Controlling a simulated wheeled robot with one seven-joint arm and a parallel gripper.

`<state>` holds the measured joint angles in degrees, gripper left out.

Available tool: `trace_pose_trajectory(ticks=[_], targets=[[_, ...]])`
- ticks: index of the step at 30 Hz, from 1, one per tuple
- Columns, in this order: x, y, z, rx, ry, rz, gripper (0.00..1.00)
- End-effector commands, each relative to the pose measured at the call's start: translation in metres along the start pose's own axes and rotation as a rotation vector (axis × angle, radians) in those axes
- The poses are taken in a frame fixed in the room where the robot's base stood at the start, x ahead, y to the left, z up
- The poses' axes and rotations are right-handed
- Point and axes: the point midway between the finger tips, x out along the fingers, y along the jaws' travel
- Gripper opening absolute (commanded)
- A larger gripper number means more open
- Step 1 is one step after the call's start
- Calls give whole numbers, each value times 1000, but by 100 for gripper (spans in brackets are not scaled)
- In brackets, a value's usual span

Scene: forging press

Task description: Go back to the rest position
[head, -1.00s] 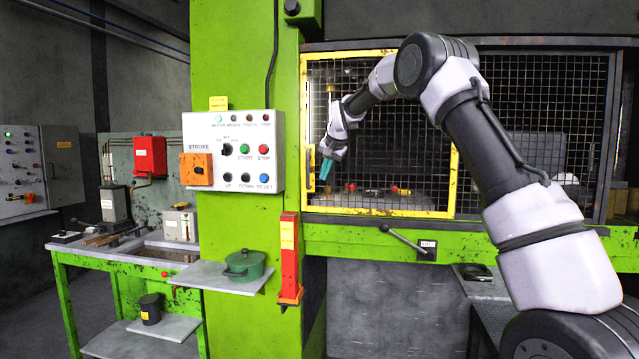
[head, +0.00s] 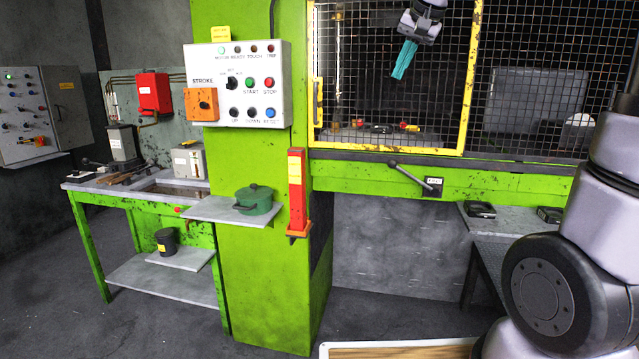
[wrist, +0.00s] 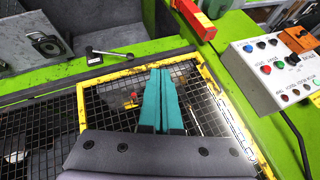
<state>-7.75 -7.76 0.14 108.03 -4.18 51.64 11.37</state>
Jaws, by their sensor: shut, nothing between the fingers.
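My gripper (head: 404,60) shows at the top of the head view, with its teal fingers together and pointing down and to the left. It is in front of the yellow-framed mesh guard (head: 468,75) of the press, with nothing held. In the wrist view my gripper (wrist: 161,72) has its two teal fingers side by side and touching, over the mesh and the guard's yellow frame. My arm's lower links show at the right edge of the head view; its middle links are out of view.
The control panel (head: 237,85) is on the green column (head: 260,300), left of my gripper. A red post (head: 297,190) and a shelf with a green pot (head: 254,200) stick out below it. A lever (head: 410,178) juts from the green beam. A workbench (head: 140,190) stands at left.

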Motion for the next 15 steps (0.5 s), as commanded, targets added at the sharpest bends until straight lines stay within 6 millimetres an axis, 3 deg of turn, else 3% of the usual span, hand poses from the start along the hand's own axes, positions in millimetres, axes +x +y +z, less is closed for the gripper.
trace_pose_trajectory(ticks=[1, 6, 12, 15], targets=[[-18, 16, 18, 0, 8, 1, 0], [-56, 68, 85, -10, 14, 8, 0], [-74, 118, 162, -21, 20, 14, 0], [-76, 133, 187, -26, 22, 16, 0]])
